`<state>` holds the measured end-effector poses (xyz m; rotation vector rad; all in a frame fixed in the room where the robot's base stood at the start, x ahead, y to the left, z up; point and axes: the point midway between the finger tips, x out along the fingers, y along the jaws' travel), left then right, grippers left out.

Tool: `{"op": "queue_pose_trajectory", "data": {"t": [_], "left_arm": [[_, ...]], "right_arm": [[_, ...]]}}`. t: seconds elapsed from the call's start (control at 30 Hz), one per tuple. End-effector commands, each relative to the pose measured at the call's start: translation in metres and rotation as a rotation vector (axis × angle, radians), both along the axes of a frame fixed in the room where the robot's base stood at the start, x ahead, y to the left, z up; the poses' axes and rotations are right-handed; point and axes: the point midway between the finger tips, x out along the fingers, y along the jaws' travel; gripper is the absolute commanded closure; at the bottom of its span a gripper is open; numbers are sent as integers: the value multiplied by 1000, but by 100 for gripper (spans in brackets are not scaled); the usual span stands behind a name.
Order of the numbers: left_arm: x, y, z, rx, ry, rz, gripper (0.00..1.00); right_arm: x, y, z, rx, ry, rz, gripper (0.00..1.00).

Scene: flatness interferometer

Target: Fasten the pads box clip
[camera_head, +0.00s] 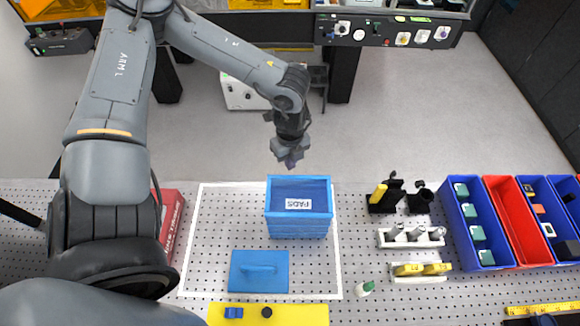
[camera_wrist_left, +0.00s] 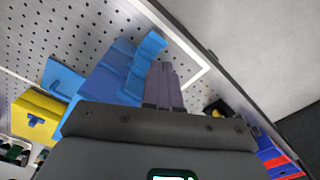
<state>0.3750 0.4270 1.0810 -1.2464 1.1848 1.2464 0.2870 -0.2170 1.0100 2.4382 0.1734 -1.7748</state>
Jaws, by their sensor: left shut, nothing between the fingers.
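The blue pads box (camera_head: 298,230) stands inside the white-outlined area of the perforated table, its "PADS" label upside down in the head view. In the left wrist view the box (camera_wrist_left: 112,78) lies left of my fingers, with a blue part projecting at its upper end. I cannot make out the clip for certain. A flat blue plate with a raised handle (camera_head: 259,270) lies in front of the box. My left gripper (camera_head: 291,163) is shut and empty, above and behind the box's far edge; its fingers show in the wrist view (camera_wrist_left: 163,82). My right gripper is not in view.
A yellow strip (camera_head: 290,314) with a blue piece lies at the front edge. A red box (camera_head: 172,220) is at left. Black holders (camera_head: 386,197), white racks (camera_head: 412,238), a small bottle (camera_head: 367,287) and blue and red bins (camera_head: 515,222) stand at right.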

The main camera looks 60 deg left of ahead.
Motion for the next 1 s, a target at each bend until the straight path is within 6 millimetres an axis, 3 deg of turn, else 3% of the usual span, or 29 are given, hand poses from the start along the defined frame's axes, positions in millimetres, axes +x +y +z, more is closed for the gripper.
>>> {"op": "queue_pose_trajectory", "data": {"t": [1.0], "left_arm": [[0,0,74,1,-1,0,100]], "right_arm": [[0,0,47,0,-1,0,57]]}}
